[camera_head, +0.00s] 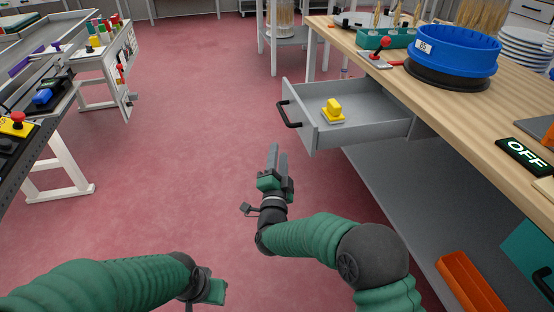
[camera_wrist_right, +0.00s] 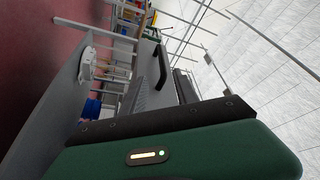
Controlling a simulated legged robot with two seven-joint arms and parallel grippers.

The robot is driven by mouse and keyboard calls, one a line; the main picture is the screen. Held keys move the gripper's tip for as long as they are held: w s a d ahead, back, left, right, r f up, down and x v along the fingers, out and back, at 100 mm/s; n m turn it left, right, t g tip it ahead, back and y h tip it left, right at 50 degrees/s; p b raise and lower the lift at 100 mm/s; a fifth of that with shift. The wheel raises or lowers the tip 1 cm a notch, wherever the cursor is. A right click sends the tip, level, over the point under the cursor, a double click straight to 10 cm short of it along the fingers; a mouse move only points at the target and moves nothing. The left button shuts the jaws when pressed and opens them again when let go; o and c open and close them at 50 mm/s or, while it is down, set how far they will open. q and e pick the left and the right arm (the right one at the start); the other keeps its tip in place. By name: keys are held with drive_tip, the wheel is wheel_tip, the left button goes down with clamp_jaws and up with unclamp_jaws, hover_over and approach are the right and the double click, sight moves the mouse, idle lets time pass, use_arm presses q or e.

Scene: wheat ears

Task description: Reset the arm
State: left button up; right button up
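My right gripper (camera_head: 279,157) is in front of the open drawer, to the left of its front panel and apart from it. Its two fingers point up and away in the head view, with a narrow gap and nothing held between them. The fingers also show dark in the right wrist view (camera_wrist_right: 172,78). My right arm (camera_head: 318,238) is bent, reaching in from the lower right. My left arm (camera_head: 110,285) lies along the bottom left. Only part of the left gripper (camera_head: 211,290) shows at the bottom edge, and its fingers are hidden.
The grey drawer (camera_head: 381,128) stands out from the wooden-topped bench (camera_head: 455,110), with a yellow object (camera_head: 334,110) inside. A blue round sieve (camera_head: 457,52) sits on the bench. An orange bin (camera_head: 466,282) is on the lower shelf. Red floor (camera_head: 190,130) lies open to the left.

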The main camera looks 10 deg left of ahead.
drive_tip(key=shift+f, duration=0.1)
idle(0.3)
drive_tip(key=s+d+f+n+g+y+p, duration=0.1)
drive_tip(key=s+d+f+n+g+p, duration=0.15)
drive_tip(key=s+d+n+g, duration=0.5)
drive_tip(key=s+d+f+n+g+p, duration=0.2)
drive_tip(key=s+d+f+g, duration=0.2)
drive_tip(key=s+d, duration=0.45)
drive_tip(key=s+d+f+n+g+h+p, duration=0.1)
drive_tip(key=s+d+f+g, duration=0.15)
drive_tip(key=s+d, duration=0.45)
drive_tip(key=s+d+f+n+g+h+p, duration=0.1)
drive_tip(key=s+d+g, duration=0.3)
drive_tip(key=s, duration=0.7)
drive_tip(key=w+p+v, duration=0.2)
drive_tip(key=p+v, duration=1)
drive_tip(key=w+r+p+v, duration=0.1)
drive_tip(key=w+p+v, duration=0.2)
drive_tip(key=p+v, duration=0.9)
drive_tip(key=w+p+v, duration=0.2)
drive_tip(key=p+v, duration=1.1)
drive_tip(key=shift+d+r, duration=0.2)
drive_tip(key=shift+r, duration=0.2)
